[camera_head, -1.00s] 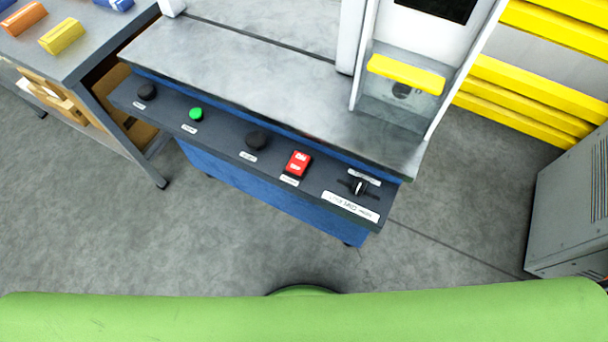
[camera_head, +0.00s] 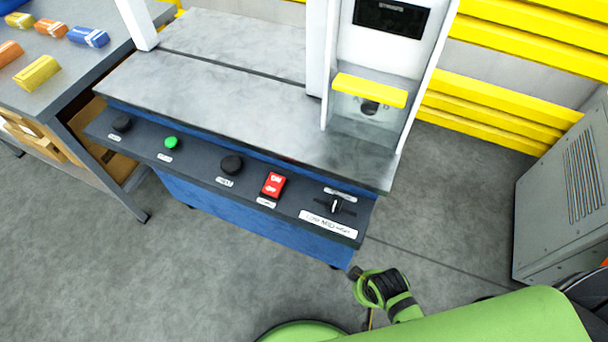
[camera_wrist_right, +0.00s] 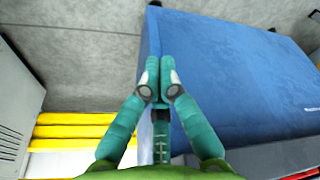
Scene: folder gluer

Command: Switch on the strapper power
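The strapper (camera_head: 250,215) is a blue machine with a grey top and a dark sloping control panel (camera_head: 198,172) on its near side. My right gripper (camera_head: 355,272) is low beside the panel's right end, apart from the controls. In the right wrist view its teal fingers (camera_wrist_right: 160,70) are together with nothing between them, in front of the strapper's blue side (camera_wrist_right: 225,75). My left gripper is out of view.
A grey table (camera_head: 65,70) with coloured packs stands at the left. Yellow slats (camera_head: 500,110) run behind at the right. A grey cabinet (camera_head: 565,200) stands at the far right. Open floor (camera_head: 210,275) lies in front of the strapper.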

